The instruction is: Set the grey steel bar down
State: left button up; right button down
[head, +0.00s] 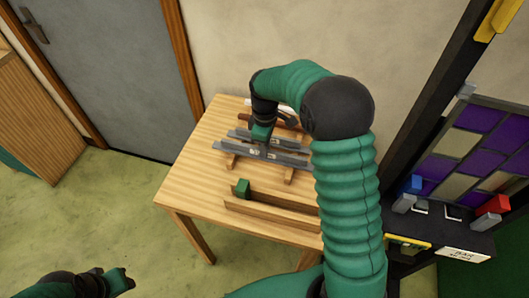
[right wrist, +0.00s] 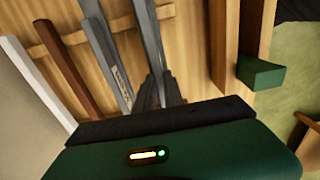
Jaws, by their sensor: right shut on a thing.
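A grey steel bar (head: 288,157) lies lengthwise over the wooden cross rests (head: 231,161) on the table. My right gripper (head: 261,141) reaches down from above and is shut on this bar near its middle. The same bar (right wrist: 149,38) runs up from between the fingers (right wrist: 160,92) in the right wrist view. Whether the bar touches the rests or hangs just above them I cannot tell. A second grey bar (right wrist: 107,55) lies beside it. My left gripper (head: 122,281) is at the bottom left, away from the table; its fingers are too small to read.
A brown bar (right wrist: 66,72) and a white bar (right wrist: 35,82) lie further back. A green block (head: 242,188) sits at the end of a wooden channel (head: 265,211) at the table's front. A purple and cream leaded panel (head: 470,140) stands at right. The table's left front is bare.

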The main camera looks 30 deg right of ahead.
jog(key=shift+a+f, duration=0.3)
jog(key=shift+f, duration=0.45)
jog(key=shift+a+f, duration=0.2)
jog(key=shift+a, duration=0.1)
jog(key=shift+a+r, duration=0.1)
jog(key=shift+a, duration=0.45)
jog(key=shift+d+f, duration=0.1)
jog(key=shift+f, duration=0.1)
jog(key=c, duration=1.8)
grip_release()
jog(key=shift+d+f, duration=0.1)
jog(key=shift+d, duration=0.15)
jog(key=o, duration=0.3)
jog(key=shift+d+f, duration=0.1)
jog(key=shift+d, duration=0.3)
jog(key=shift+o, duration=0.2)
jog(key=shift+a+r, duration=0.2)
jog(key=shift+a, duration=0.15)
pick_arm(q)
jog(key=shift+a+r+p, duration=0.15)
jog(key=shift+a+p, duration=0.15)
jog(key=shift+a, duration=0.4)
pick_arm(e)
notch_tip(320, 180, up, 12)
jog(key=shift+r, duration=0.15)
